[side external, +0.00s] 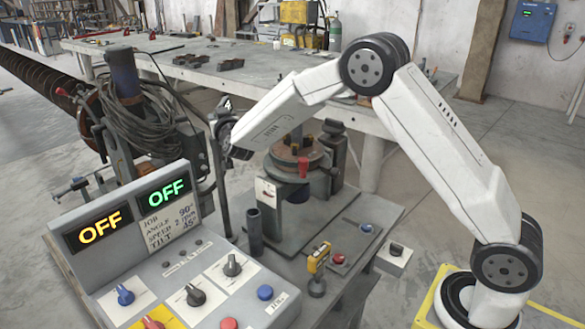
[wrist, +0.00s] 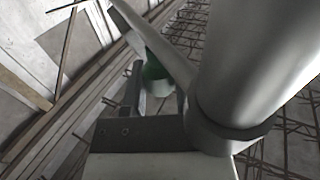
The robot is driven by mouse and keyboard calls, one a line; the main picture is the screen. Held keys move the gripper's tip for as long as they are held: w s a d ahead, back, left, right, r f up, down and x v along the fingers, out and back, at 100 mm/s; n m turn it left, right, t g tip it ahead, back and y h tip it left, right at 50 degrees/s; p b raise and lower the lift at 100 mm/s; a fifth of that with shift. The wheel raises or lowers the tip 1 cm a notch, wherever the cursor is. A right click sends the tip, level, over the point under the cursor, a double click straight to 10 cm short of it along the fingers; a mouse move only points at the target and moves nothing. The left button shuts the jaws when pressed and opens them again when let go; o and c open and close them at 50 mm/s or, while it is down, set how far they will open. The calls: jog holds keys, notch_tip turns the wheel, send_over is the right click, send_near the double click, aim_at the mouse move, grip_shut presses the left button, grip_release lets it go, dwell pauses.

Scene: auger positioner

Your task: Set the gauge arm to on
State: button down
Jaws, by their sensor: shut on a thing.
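My gripper (side external: 226,136) is at the left end of my arm, beside the cable coil and just right of the dark post. It meets the top of a thin dark upright arm (side external: 219,185), which looks like the gauge arm, behind the control panel. In the wrist view my gripper (wrist: 155,92) shows as dark jaws next to a large grey cylinder. The jaws appear shut on the gauge arm, but the contact is small and partly hidden. Two displays (side external: 98,233) on the control panel (side external: 175,260) both read OFF.
A round turntable (side external: 297,158) stands on a grey bench right of my gripper. A cable coil (side external: 145,118) hangs on the post at left. A yellow-handled lever (side external: 318,262) and a short dark tube (side external: 254,232) stand in front. A long worktable (side external: 190,62) fills the back.

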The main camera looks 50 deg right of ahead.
jog(key=shift+s+d+m+g+h, duration=0.2)
jog(key=shift+s+m+g+h, duration=0.4)
jog(key=shift+m+g+h, duration=0.7)
jog(key=shift+s+d+m+g+h, duration=0.15)
jog(key=shift+s+m+g+h, duration=0.45)
jog(key=shift+m+g+h, duration=0.7)
jog(key=shift+s+d+m+g+h, duration=0.2)
jog(key=shift+s+m+g+h, duration=0.4)
jog(key=shift+m+g+h, duration=0.7)
jog(key=shift+g+h, duration=0.3)
jog(key=shift+c, duration=1.9)
grip_release()
jog(key=v, duration=0.7)
jog(key=shift+s+a, duration=0.25)
jog(key=shift+a, duration=0.1)
